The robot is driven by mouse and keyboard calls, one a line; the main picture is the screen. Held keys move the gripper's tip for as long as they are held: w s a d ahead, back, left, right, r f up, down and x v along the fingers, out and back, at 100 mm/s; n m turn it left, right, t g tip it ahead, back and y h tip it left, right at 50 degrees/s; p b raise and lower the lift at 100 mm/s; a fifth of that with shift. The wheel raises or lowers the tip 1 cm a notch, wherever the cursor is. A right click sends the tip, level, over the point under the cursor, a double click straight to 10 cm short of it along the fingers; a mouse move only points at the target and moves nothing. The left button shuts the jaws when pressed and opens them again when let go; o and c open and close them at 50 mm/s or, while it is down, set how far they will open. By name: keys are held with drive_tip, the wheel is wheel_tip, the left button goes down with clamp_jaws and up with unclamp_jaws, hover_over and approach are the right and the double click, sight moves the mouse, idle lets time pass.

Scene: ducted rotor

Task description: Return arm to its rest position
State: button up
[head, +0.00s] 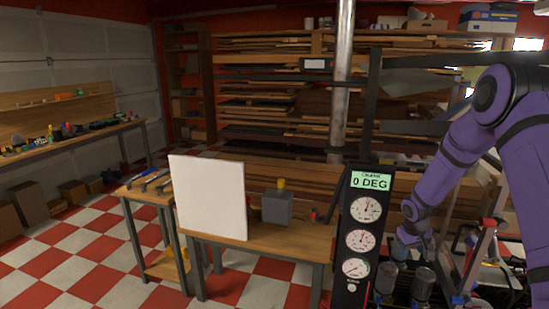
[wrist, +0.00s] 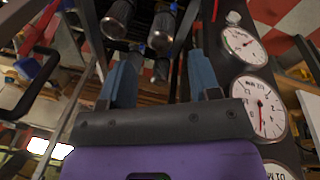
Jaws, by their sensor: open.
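My purple arm comes in from the right in the head view and bends down to my gripper (head: 408,246), just right of the gauge panel. Dark cylinders with metal ends (wrist: 160,40) lie beyond the fingertips. In the head view the dark cylinders (head: 422,285) stand below my gripper. I cannot tell whether the fingers touch any of them.
The gauge panel (head: 365,185) reads "0 DEG" and stands close to my gripper; its dials (wrist: 258,108) also show in the wrist view. A frame (head: 481,250) stands right of my gripper. A white board (head: 208,195) and grey box (head: 277,207) are on the workbench (head: 285,241).

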drive_tip(key=s+a+r+t, duration=0.15)
drive_tip(key=s+r, duration=0.25)
drive_tip(key=r, duration=0.6)
drive_tip(key=s+a+r+m, duration=0.1)
drive_tip(key=s+a+r, duration=0.3)
drive_tip(key=r, duration=0.5)
drive_tip(key=s+a+r, duration=0.2)
drive_tip(key=s+r, duration=0.3)
drive_tip(key=r, duration=0.5)
drive_tip(key=s+a+r, duration=0.2)
drive_tip(key=s+r, duration=0.1)
drive_tip(key=s, duration=0.6)
drive_tip(key=s+a+r+t+y, duration=0.1)
drive_tip(key=s+a+r, duration=0.1)
drive_tip(key=s, duration=0.6)
drive_tip(key=s+a+r+t, duration=0.1)
drive_tip(key=s+a+r, duration=0.2)
drive_tip(key=s, duration=0.6)
drive_tip(key=shift+s+r+y, duration=0.35)
drive_tip(key=shift+r+y, duration=0.05)
drive_tip(key=shift+r, duration=0.35)
drive_tip(key=shift+t, duration=0.25)
